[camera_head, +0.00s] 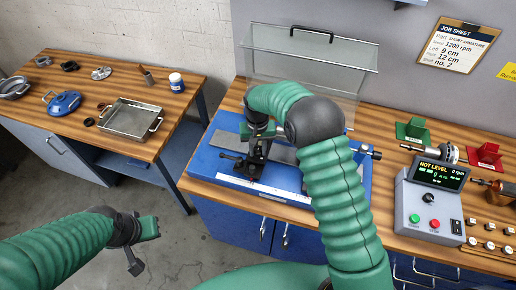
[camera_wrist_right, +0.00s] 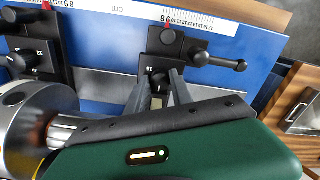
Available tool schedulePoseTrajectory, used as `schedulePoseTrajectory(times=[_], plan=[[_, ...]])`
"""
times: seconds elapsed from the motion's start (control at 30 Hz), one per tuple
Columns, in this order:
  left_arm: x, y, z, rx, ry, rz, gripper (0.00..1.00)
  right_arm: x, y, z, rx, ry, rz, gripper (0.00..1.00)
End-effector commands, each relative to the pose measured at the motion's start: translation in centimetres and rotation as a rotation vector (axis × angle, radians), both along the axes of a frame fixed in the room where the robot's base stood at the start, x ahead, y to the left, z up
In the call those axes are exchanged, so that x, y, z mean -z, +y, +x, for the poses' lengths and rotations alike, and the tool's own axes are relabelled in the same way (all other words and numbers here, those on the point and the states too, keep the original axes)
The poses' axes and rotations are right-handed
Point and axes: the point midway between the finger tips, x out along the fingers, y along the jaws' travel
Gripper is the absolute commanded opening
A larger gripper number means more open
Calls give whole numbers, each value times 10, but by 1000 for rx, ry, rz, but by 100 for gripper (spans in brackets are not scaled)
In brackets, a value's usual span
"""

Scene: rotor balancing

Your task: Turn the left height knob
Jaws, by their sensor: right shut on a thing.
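The blue balancing machine (camera_head: 215,165) stands on the wooden bench. Its left black support stand (camera_head: 257,158) is under my right gripper. In the wrist view this stand (camera_wrist_right: 175,45) has a red pointer at the centimetre scale and a black side handle (camera_wrist_right: 240,66). My right gripper (camera_wrist_right: 159,84) has its two grey fingers closed around a small part at the stand's top, apparently the left height knob, mostly hidden between them. A second stand (camera_wrist_right: 30,55) shows at the left of the wrist view. My left gripper (camera_head: 146,245) is open and empty, away from the bench.
A grey control box (camera_head: 432,205) displays "NOT LEVEL" and 0 rpm. A clear cover (camera_head: 310,50) stands raised behind the machine. A rotor (camera_head: 440,152) sits between green and red holders at right. The side table holds a metal tray (camera_head: 130,118). A job sheet (camera_head: 458,48) hangs behind.

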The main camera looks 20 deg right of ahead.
Motion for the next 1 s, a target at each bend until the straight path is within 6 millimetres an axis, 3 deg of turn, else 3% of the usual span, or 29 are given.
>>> schedulePoseTrajectory(times=[0.37, 1.0], plan=[[0, 0, 0, -1, 0, 0, 0, -1, -2, 2, 112, -7, 0, 0], [-3, 0, 0, -1, 0, 0, 0, -2, -2, 3, 579, -8, 0, 0]])
